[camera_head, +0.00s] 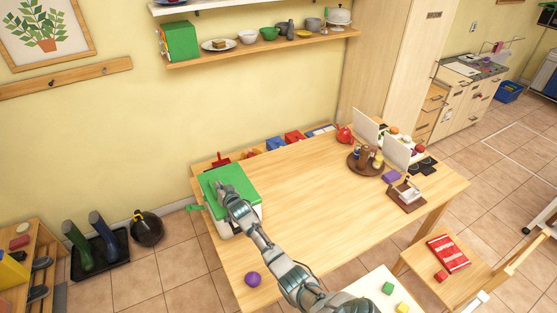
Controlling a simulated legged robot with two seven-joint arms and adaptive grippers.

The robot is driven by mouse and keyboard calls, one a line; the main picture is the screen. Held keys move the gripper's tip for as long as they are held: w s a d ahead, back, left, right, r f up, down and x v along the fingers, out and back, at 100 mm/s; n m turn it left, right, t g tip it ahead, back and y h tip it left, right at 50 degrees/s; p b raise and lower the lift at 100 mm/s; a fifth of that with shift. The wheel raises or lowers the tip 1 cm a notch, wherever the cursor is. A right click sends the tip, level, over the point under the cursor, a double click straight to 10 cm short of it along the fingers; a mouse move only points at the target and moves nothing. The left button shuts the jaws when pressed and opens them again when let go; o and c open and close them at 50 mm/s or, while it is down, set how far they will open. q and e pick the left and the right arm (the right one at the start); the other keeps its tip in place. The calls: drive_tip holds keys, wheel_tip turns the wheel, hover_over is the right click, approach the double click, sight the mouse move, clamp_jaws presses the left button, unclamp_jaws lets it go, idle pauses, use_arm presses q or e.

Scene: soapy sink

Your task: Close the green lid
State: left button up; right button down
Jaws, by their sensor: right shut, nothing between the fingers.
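The green lid (240,179) lies over the top of a white box (225,228) at the left end of the wooden table. It looks flat or nearly so; I cannot tell whether its edge is fully seated. A green piece like a latch or handle (194,208) sticks out at the box's left side. My right gripper (222,188) is shut and empty, over the lid's left-middle part, touching it or just above it. It and my right arm hide part of the lid and the box's front. My left gripper is out of view.
A purple ball (253,279) lies near the table's front left edge. Red and blue items line the table's back edge. The table's middle is clear.

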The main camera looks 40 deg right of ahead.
drive_tip(key=shift+w+a+f, duration=0.1)
drive_tip(key=shift+a+f, duration=0.3)
drive_tip(key=shift+f, duration=0.25)
drive_tip(key=shift+a, duration=0.25)
drive_tip(key=shift+a+b, duration=0.3)
drive_tip(key=shift+a, duration=0.2)
drive_tip(key=shift+a+f, duration=0.1)
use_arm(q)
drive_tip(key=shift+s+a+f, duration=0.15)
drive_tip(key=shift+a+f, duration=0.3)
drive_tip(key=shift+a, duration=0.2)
use_arm(e)
drive_tip(key=shift+f, duration=0.1)
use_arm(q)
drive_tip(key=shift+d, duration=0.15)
use_arm(e)
drive_tip(key=shift+d, duration=0.25)
